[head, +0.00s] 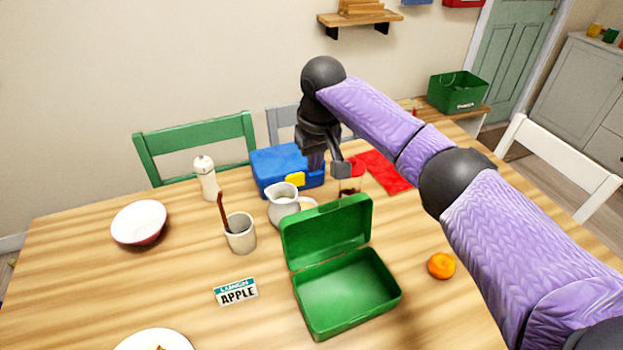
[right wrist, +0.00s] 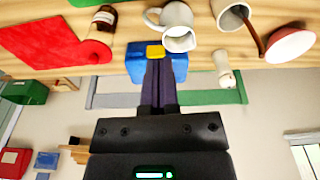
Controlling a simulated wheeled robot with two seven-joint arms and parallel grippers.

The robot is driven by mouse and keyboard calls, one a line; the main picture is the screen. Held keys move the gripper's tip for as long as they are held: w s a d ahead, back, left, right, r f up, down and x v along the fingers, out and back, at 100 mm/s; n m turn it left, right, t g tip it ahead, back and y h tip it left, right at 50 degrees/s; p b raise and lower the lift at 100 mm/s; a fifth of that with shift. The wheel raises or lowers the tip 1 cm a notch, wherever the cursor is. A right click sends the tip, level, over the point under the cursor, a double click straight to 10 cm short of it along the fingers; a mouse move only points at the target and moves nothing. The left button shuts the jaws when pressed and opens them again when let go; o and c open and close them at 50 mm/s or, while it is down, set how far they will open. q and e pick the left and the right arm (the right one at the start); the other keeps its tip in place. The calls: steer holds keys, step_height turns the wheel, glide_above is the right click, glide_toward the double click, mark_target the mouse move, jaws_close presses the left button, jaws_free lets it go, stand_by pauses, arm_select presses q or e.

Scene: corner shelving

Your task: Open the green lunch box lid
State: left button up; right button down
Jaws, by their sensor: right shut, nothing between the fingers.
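The green lunch box (head: 347,295) stands on the table in the head view. Its lid (head: 328,230) is raised and stands open at the back, and the inside looks empty. My right gripper (head: 332,165) is behind the lid, apart from it, above the table near the blue lunch box (head: 270,165). It is shut with nothing between its fingers. In the right wrist view the shut fingers (right wrist: 158,82) show in front of the blue lunch box (right wrist: 172,66). A green edge at the top there may be part of the green box. My left gripper is not in view.

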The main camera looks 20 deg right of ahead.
step_height(320, 180, down, 8)
steer(key=w+b, duration=0.2)
steer(key=b, duration=0.2)
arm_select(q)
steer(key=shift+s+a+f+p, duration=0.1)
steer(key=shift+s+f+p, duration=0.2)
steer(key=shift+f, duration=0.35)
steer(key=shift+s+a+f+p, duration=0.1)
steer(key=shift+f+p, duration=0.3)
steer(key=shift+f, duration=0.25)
arm_select(e)
steer(key=shift+s+d+r, duration=0.15)
steer(key=shift+s+d, duration=0.05)
steer(key=shift+s, duration=0.85)
steer(key=shift+s+d+r, duration=0.15)
steer(key=shift+s+d, duration=0.05)
steer(key=shift+s, duration=0.8)
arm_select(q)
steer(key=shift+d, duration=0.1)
